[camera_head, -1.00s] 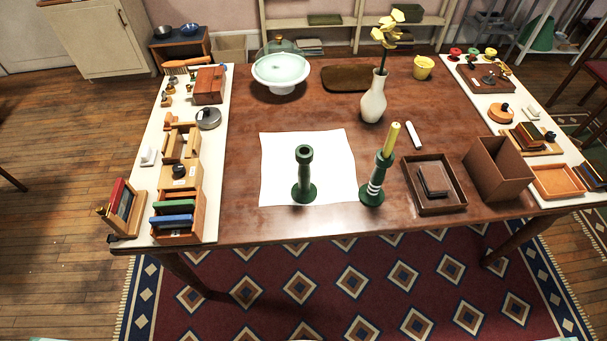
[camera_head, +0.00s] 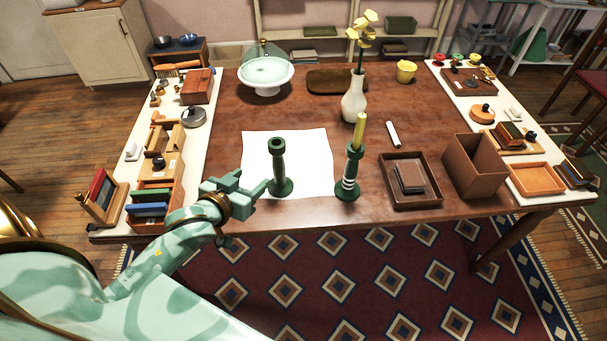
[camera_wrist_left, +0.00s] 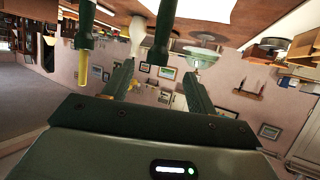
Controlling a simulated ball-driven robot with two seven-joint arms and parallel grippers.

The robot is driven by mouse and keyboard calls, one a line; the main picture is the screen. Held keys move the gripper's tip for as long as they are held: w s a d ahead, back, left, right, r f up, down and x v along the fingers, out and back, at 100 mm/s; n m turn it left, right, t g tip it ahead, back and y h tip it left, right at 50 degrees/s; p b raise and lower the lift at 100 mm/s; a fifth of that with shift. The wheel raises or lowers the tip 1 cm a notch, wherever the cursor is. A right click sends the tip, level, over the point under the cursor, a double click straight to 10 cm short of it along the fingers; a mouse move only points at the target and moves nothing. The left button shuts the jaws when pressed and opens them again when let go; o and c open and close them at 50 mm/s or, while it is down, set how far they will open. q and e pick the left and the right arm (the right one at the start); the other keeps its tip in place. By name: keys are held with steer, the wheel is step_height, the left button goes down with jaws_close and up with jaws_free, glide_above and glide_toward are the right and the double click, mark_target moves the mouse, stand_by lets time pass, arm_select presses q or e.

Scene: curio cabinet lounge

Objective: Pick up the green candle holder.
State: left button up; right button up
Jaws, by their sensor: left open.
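A plain dark green candle holder (camera_head: 279,170) stands upright and empty on a white sheet (camera_head: 310,150) near the table's front edge. A second green candle holder (camera_head: 347,177), with white bands and a yellow candle (camera_head: 359,132), stands to its right. My left gripper (camera_head: 253,182) is open, close to the plain holder's left side in the head view; I cannot tell whether it touches. In the left wrist view, which is upside down, the plain holder (camera_wrist_left: 161,36) appears between the open fingers (camera_wrist_left: 157,85), and the banded one (camera_wrist_left: 86,25) is to the left. My right gripper is not in view.
A white vase with yellow flowers (camera_head: 354,106) stands behind the holders. A brown tray (camera_head: 425,197) and open box (camera_head: 475,165) stand to the right. A wooden rack of coloured blocks (camera_head: 150,205) stands at the left. The table behind the sheet is mostly clear.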

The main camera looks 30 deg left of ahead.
mark_target(275, 159)
arm_select(q)
steer(key=b+x, duration=0.3)
steer(key=x, duration=0.7)
steer(key=shift+w+a+f, duration=0.1)
steer(key=shift+w, duration=0.05)
steer(key=b+x, duration=0.2)
steer(key=x, duration=0.3)
steer(key=shift+w+f, duration=0.1)
steer(key=shift+w, duration=0.2)
jaws_close()
